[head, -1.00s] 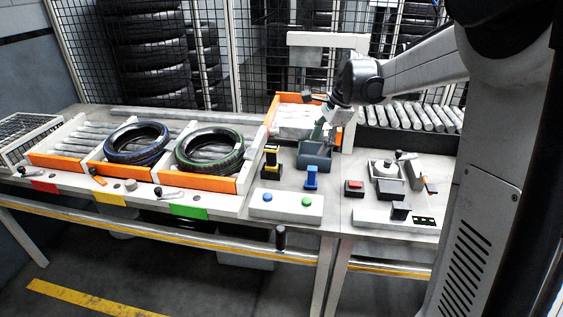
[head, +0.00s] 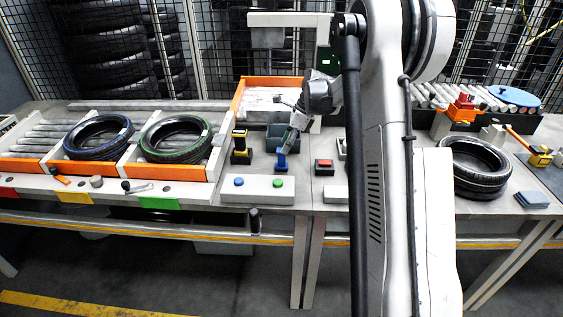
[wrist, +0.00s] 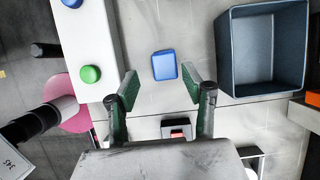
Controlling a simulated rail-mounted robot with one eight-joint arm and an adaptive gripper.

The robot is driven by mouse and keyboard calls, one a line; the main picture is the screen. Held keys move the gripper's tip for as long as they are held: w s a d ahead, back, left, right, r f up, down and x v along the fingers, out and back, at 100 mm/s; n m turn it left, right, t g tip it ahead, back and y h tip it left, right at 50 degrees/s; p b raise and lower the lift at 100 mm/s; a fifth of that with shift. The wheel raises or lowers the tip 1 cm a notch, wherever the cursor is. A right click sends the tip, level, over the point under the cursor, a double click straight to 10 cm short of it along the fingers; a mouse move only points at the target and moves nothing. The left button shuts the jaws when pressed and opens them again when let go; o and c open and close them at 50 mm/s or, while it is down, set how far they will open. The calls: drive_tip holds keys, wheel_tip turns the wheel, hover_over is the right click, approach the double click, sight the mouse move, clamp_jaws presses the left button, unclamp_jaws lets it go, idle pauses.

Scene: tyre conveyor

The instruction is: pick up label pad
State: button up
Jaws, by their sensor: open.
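Two things could be the label pad; I cannot tell which for certain. A small blue block (head: 281,161) stands on the table behind the button box, and in the wrist view it shows as a blue rounded rectangle (wrist: 164,65). A flat blue-grey pad (head: 532,199) lies on the right table, front of the tyre there. My gripper (head: 290,138) hangs near the blue block. In the wrist view my gripper (wrist: 159,84) is open and empty, with green-padded fingers either side of the blue block's line, just short of it.
A dark open bin (wrist: 263,50) stands behind the blue block. The button box (head: 257,189) is in front, a yellow-black tool (head: 240,147) left, a red button (head: 324,166) right. A tyre (head: 473,166) lies on the right table. My arm hides part of the tabletop.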

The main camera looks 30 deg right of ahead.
sight(282, 160)
drive_tip(key=shift+w+d+x, duration=0.1)
drive_tip(key=shift+w+x, duration=0.05)
drive_tip(key=shift+x, duration=1.7)
drive_tip(key=shift+w+d+x, duration=0.1)
drive_tip(key=shift+w+x, duration=0.05)
drive_tip(key=shift+x, duration=1.7)
drive_tip(key=shift+c, duration=0.5)
clamp_jaws()
